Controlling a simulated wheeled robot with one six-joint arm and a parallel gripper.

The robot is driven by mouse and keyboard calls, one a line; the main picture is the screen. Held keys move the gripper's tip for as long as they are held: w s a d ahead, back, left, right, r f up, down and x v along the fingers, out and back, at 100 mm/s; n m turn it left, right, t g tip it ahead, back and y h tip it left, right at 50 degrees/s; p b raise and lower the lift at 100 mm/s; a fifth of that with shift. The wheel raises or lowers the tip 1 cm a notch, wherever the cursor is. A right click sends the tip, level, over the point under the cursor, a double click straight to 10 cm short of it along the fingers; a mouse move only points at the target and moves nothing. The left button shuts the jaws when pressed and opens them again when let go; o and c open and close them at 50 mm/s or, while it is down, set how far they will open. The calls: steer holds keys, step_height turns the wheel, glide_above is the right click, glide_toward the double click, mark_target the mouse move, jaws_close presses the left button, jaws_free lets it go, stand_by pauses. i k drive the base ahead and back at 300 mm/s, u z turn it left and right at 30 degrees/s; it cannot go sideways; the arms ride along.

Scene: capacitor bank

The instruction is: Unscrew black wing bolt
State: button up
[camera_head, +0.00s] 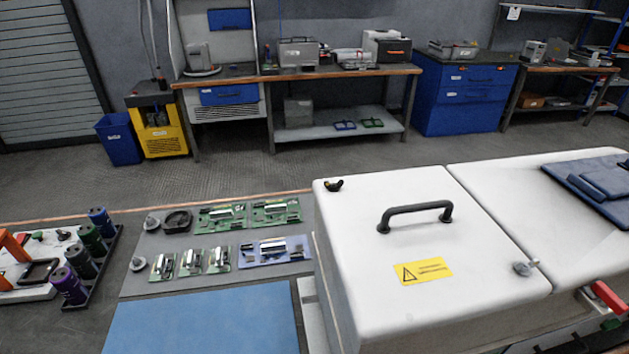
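A small black wing bolt (333,185) sits at the far left corner of the white box lid (350,270). A grey wing-like bolt (524,268) sits near the lid's front right corner. The lid also carries a black bar handle (415,212) and a yellow warning label (423,271). The lid looks closed. My gripper is not in view.
Left of the box, a grey mat (210,277) holds several circuit boards, with a blue mat (200,322) in front. Several coloured capacitors (70,285) stand in a black rack at left. A red lever-like part (608,297) is at the box's right side.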

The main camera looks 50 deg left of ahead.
mark_target(333, 186)
steer(key=u, duration=1.75)
